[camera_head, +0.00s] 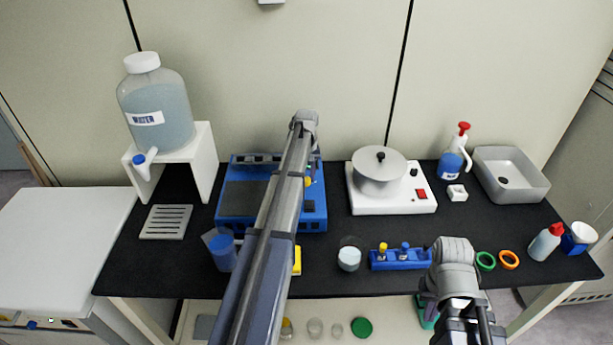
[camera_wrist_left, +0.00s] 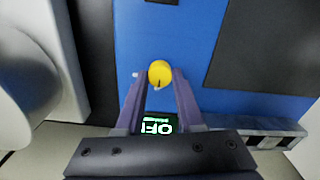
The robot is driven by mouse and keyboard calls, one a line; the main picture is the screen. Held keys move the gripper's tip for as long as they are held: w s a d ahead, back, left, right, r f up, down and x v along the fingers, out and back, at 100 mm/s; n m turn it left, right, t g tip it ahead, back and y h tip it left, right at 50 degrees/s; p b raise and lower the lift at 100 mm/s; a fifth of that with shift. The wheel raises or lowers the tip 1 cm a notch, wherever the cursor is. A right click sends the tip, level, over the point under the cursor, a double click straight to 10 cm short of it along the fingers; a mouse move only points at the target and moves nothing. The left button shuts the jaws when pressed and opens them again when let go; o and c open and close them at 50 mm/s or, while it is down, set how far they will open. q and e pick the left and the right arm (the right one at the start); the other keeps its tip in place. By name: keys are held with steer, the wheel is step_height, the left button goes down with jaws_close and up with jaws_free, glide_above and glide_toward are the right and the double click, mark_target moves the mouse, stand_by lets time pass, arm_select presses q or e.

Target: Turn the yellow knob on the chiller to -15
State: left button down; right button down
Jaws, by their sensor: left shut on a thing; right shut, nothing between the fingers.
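The chiller is the blue box (camera_head: 312,212) on the black bench in the head view. Its blue face (camera_wrist_left: 220,70) fills much of the left wrist view. There the round yellow knob (camera_wrist_left: 160,72), with a dark pointer mark, sits between the fingertips of my left gripper (camera_wrist_left: 159,80), which is shut on it. In the head view my left arm hides this gripper and part of the chiller. My right gripper (camera_head: 470,325) is shut and empty at the lower right edge.
A water carboy (camera_head: 157,105) on a white stand is left of the chiller. A white hotplate (camera_head: 400,203) with a pot stands to its right.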

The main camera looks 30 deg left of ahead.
mark_target(307, 179)
arm_select(q)
steer(key=c, duration=0.5)
jaws_free()
steer(key=shift+r, duration=0.1)
step_height(307, 179, up, 8)
steer(key=p, duration=0.8)
steer(key=shift+f, duration=0.2)
